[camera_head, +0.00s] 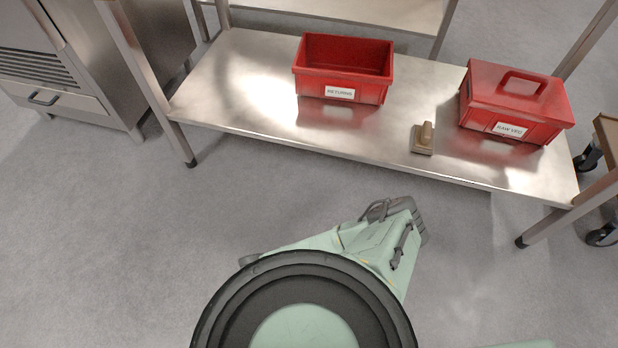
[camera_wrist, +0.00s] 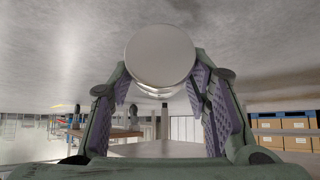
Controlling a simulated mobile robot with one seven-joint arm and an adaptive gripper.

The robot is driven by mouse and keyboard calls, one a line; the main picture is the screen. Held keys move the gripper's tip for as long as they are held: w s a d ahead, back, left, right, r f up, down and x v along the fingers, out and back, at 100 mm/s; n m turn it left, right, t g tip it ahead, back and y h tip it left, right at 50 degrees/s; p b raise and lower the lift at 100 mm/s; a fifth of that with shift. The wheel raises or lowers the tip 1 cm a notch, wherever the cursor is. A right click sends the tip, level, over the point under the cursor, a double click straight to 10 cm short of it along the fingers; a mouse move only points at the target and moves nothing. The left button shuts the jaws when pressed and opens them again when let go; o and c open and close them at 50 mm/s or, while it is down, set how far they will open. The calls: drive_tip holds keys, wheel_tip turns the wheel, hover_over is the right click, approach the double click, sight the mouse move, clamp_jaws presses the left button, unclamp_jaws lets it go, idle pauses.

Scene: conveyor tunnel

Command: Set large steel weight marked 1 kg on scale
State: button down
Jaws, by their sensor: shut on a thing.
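In the wrist view, my gripper (camera_wrist: 159,84) is shut on a round, pale grey steel piece (camera_wrist: 160,54), which looks like the large weight. Its flat round face is turned to the camera, and its side shows just below. The purple-padded fingers stand on either side of it. No "1 kg" mark can be read on it. The head view shows green and black parts of my own body at the bottom, but neither the gripper's fingers nor the weight. I cannot make out a scale in either view.
A steel shelf (camera_head: 240,95) bears an open red bin labelled "RETURNS" (camera_head: 340,92), a lidded red box labelled "RAW VEG" (camera_head: 490,115) and a small brush-like block (camera_head: 422,146). A steel cabinet (camera_head: 75,60) stands left. Floor (camera_head: 120,240) in front is clear. Boxes (camera_wrist: 285,125) show right in the wrist view.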

drive_tip(key=w+a+b, duration=0.1)
drive_tip(key=w, duration=0.4)
drive_tip(key=w+a+f+b, duration=0.1)
drive_tip(key=w, duration=0.4)
drive_tip(key=w+a+b, duration=0.1)
drive_tip(key=w+b, duration=0.1)
drive_tip(key=w, duration=0.3)
drive_tip(key=shift+w+f, duration=0.2)
drive_tip(key=shift+f, duration=0.05)
drive_tip(key=shift+w+f, duration=0.2)
drive_tip(key=shift+f, duration=0.1)
drive_tip(key=shift+f+b, duration=0.8)
drive_tip(key=shift+f, duration=0.6)
drive_tip(key=c, duration=0.9)
unclamp_jaws()
drive_tip(key=shift+f, duration=0.1)
drive_tip(key=shift+o, duration=0.2)
